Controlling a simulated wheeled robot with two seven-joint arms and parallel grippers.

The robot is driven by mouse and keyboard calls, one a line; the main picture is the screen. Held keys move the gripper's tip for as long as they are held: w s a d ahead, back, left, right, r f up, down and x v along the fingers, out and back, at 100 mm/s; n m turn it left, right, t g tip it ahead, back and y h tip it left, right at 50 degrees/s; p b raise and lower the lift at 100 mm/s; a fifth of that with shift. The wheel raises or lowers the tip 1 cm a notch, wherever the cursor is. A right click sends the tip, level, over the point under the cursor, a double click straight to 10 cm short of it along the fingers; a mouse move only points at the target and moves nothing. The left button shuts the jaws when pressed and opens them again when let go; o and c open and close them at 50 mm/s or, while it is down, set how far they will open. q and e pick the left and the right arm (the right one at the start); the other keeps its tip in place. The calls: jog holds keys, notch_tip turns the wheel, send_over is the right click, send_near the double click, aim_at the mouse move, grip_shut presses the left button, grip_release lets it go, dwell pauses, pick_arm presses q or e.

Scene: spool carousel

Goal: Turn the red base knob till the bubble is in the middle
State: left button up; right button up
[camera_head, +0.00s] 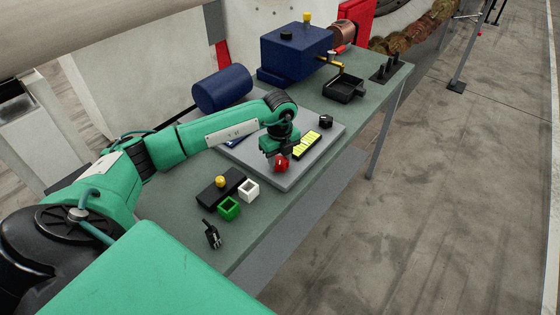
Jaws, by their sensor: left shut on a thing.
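The red base knob (281,163) stands near the front corner of a grey plate (290,183) on the green table. My left gripper (280,154) points down over the knob and is shut on it, partly hiding it. A black level with bright yellow-green windows (306,144) lies on the plate just right of the gripper. The bubble is too small to make out. My right gripper is not in view.
A black knob (326,121) sits at the plate's far right corner. A white box (249,190), a green box (229,208) and a black block with a yellow knob (221,182) stand nearer. A blue cylinder (222,88), a blue machine (295,53) and a black tray (343,88) stand behind.

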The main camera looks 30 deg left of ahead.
pick_arm(q)
jog(key=shift+n, duration=0.5)
dwell(0.3)
jog(key=o, duration=1)
